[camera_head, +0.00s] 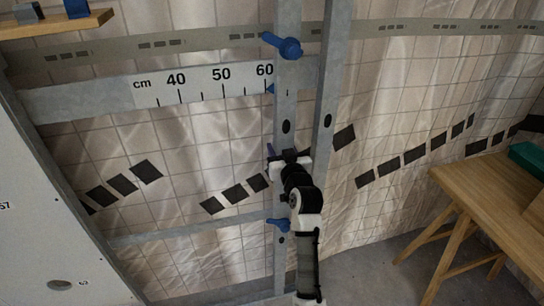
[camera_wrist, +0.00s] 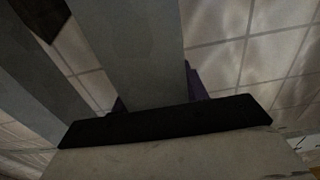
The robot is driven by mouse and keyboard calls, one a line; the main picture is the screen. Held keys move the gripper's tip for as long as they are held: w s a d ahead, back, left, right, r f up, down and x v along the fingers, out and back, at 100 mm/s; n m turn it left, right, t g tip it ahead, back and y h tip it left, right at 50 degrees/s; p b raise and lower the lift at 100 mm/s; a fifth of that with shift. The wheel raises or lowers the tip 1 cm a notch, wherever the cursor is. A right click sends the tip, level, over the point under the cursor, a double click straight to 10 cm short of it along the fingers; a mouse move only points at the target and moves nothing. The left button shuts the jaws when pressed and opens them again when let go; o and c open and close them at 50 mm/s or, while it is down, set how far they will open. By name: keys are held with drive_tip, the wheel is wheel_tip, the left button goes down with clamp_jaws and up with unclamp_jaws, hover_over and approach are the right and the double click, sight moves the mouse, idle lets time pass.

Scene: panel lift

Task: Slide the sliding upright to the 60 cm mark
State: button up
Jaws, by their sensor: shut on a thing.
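The sliding upright (camera_head: 285,115) is a grey metal post with dark holes, standing across the scale strip (camera_head: 205,83). A small blue pointer (camera_head: 270,88) on its left edge lies at the 60 mark, though the fine alignment is too small to tell. Blue knobs sit on the upright above (camera_head: 283,45) and below (camera_head: 280,224). My gripper (camera_head: 284,157) is at mid-height, shut on the upright. In the wrist view the grey upright (camera_wrist: 125,45) runs between dark purple-blue fingers, whose tips are partly hidden.
Another grey post (camera_head: 326,100) stands close to the right. A white panel (camera_head: 45,215) leans at the left. A wooden table (camera_head: 490,185) with a green box (camera_head: 527,160) stands at the right. A wooden shelf (camera_head: 60,26) is at the upper left. Wrinkled sheeting hangs behind.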

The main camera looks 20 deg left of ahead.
drive_tip(key=shift+d, duration=0.1)
drive_tip(key=o, duration=1.4)
drive_tip(key=b+v, duration=0.3)
drive_tip(key=v, duration=1)
drive_tip(key=shift+s+d+b, duration=0.2)
drive_tip(key=shift+s+b, duration=0.1)
drive_tip(key=shift+b, duration=0.05)
